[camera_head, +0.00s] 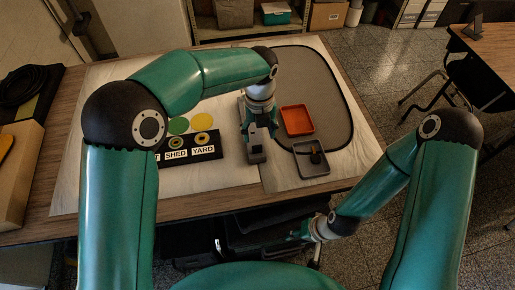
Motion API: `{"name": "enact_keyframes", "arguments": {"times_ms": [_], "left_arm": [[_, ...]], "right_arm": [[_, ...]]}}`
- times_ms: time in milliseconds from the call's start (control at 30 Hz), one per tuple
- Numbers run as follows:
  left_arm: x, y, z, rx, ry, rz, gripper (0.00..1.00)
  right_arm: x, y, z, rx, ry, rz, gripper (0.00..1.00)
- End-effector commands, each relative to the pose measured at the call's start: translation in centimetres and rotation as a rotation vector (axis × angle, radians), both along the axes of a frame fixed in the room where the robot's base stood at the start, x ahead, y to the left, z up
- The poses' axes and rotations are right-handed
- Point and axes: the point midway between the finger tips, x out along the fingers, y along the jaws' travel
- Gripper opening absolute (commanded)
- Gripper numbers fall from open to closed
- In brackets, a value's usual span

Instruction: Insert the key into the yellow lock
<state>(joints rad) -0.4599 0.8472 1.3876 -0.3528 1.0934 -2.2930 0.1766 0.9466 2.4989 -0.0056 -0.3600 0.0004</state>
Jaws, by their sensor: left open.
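A black lock board (190,158) lies on the table with white labels that read SHED and YARD, and a third label is mostly hidden behind my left arm. Above the YARD label is a round brass-coloured lock (202,138) with a yellow disc (202,122) behind it. Above SHED is another lock (175,142) with a green disc (178,125). My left gripper (256,156) is open and points down just right of the board. A small dark object, perhaps a key (315,155), lies in a grey tray (312,174). My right gripper (314,264) hangs low before the table; its jaws are unclear.
An orange tray (297,120) stands on a dark grey mat (325,75) right of my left gripper. A box with coiled black material (28,86) is at the far left. Another table (492,58) and a chair stand at the right. The pale tabletop left of the board is clear.

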Motion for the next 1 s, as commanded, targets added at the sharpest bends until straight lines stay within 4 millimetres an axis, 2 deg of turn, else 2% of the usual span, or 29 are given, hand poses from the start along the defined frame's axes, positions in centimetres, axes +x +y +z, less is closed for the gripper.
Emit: {"name": "enact_keyframes", "arguments": {"times_ms": [167, 400, 733, 1000], "left_arm": [[-0.3, 0.2, -1.3, 0.002, 0.004, 0.0, 0.6], [-0.6, 0.6, -4.6, 0.001, 0.003, -0.001, 0.6], [-0.6, 0.5, -5.3, 0.0, 0.0, -0.001, 0.6], [-0.6, 0.5, -5.3, 0.0, 0.0, -0.001, 0.15]], "right_arm": [[0.0, 0.0, 0.2, 0.0, 0.0, 0.0, 0.4], [0.0, 0.0, 0.5, 0.0, 0.0, 0.0, 0.4], [0.0, 0.0, 0.5, 0.0, 0.0, 0.0, 0.4], [0.0, 0.0, 0.5, 0.0, 0.0, 0.0, 0.4]]}}
